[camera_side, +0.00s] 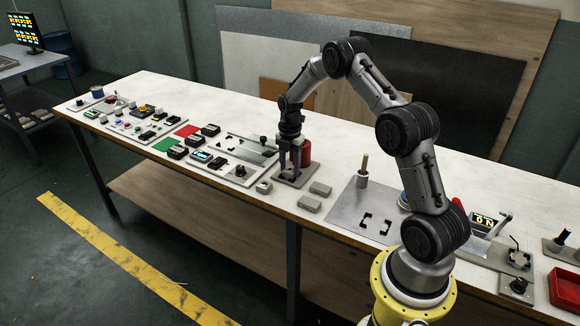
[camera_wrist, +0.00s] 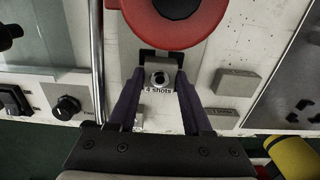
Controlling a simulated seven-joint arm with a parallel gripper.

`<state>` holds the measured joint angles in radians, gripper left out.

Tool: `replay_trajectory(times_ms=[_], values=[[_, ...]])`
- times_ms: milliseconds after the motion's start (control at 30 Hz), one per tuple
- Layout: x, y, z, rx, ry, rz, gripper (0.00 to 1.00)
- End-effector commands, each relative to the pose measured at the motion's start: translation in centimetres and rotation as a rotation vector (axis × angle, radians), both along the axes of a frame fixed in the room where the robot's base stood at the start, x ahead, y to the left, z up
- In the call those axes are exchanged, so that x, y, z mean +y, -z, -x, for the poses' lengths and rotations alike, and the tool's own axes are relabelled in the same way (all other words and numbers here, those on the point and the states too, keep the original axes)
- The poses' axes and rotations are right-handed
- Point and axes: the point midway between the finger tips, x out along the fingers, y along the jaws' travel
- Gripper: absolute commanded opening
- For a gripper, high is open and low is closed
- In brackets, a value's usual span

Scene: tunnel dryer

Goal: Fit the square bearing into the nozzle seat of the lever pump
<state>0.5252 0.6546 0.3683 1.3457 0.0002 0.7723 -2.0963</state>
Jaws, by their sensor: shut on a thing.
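The lever pump shows as a red cylinder (camera_side: 306,153) on a grey baseplate (camera_side: 301,175); in the wrist view its round red top (camera_wrist: 172,38) with a black centre fills the upper middle. My gripper (camera_side: 290,173) points down over the front part of this plate. In the wrist view my gripper (camera_wrist: 159,76) has its two dark fingers on either side of a small pale square piece with a dark round hole, the square bearing (camera_wrist: 158,78), and is shut on it. A dark bracket (camera_wrist: 160,57), apparently the nozzle seat, lies right against it. Whether the bearing is inside or above it cannot be told.
A small pale block (camera_side: 264,187) lies at the table's front edge, left of the pump. Two grey blocks (camera_side: 320,188) (camera_side: 310,204) lie to the right. A knob panel (camera_side: 240,171) stands close on the left; a grey plate (camera_side: 361,210) lies farther right.

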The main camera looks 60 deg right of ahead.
Motion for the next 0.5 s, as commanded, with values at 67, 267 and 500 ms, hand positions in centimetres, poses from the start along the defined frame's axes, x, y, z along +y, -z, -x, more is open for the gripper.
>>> replay_trajectory(times_ms=[67, 267, 500], values=[[0.02, 0.20, 0.02, 0.001, 0.000, -0.001, 0.53], [0.01, 0.17, 0.02, 0.001, 0.000, -0.001, 0.62], [-0.02, -0.42, -0.04, -0.002, 0.000, 0.001, 0.62]])
